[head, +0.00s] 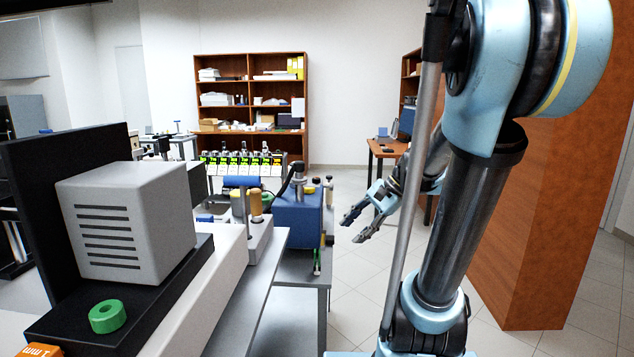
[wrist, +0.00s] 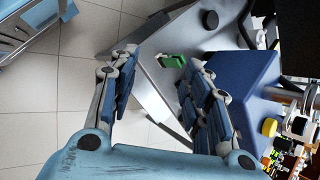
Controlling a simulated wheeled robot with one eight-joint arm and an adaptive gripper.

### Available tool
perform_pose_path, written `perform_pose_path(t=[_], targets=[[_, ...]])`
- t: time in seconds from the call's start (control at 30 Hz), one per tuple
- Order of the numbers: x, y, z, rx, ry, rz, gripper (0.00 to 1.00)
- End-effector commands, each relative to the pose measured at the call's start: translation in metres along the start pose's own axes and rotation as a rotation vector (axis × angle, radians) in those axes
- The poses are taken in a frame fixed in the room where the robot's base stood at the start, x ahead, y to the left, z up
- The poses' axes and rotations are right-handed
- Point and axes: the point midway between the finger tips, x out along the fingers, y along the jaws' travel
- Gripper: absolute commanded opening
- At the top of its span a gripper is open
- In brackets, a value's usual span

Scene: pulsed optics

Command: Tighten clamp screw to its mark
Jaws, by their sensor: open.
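My gripper (head: 354,229) is open and empty in the head view, held over the aisle to the right of the bench with the blue box (head: 298,215). In the wrist view my gripper (wrist: 159,62) has its fingers spread, and a small green part (wrist: 172,61) at the bench edge shows between and beyond the tips. The blue box (wrist: 235,90) lies to the right of the fingers, with a yellow knob (wrist: 269,127) on it. A green ring-shaped knob (head: 107,316) sits on a black base in the near left. I cannot tell which part is the clamp screw, and no mark is readable.
A grey vented housing (head: 130,220) and its black plate stand near left. A row of instruments with lit green labels (head: 240,165) is behind the bench. A wooden cabinet (head: 540,220) stands close on the right. The tiled floor of the aisle (head: 350,290) is clear.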

Motion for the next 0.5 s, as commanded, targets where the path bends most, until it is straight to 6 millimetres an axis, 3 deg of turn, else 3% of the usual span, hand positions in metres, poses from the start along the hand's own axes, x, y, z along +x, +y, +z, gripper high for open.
perform_pose_path(t=[0.2,0.5], targets=[[-0.014,-0.055,-0.019,0.209,-0.164,-0.115,0.44],[-0.040,-0.114,-0.056,0.460,-0.422,-0.229,0.44]])
